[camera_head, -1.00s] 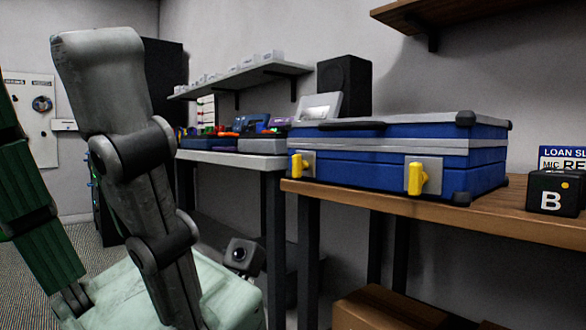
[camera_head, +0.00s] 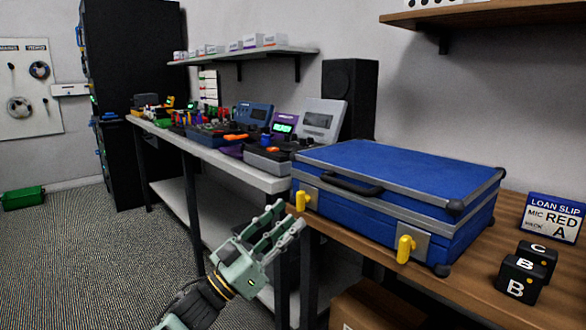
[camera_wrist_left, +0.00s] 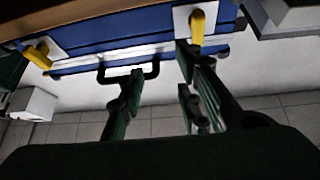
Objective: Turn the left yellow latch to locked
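A closed blue case (camera_head: 400,180) with grey trim and a dark handle lies on the wooden table. Its left yellow latch (camera_head: 301,200) stands upright on a grey plate at the front; it also shows in the left wrist view (camera_wrist_left: 197,25). My left gripper (camera_head: 286,216) is just in front of the left latch, fingers apart and empty. In the left wrist view my fingers (camera_wrist_left: 157,78) are spread below the case, the right-hand ones close to the left latch. My right gripper is not visible.
The wooden table (camera_head: 480,250) holds black lettered cubes (camera_head: 521,279) and a loan slip sign (camera_head: 552,218) at right. A grey bench (camera_head: 240,170) with devices stands at left. A cardboard box (camera_head: 370,305) is under the table.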

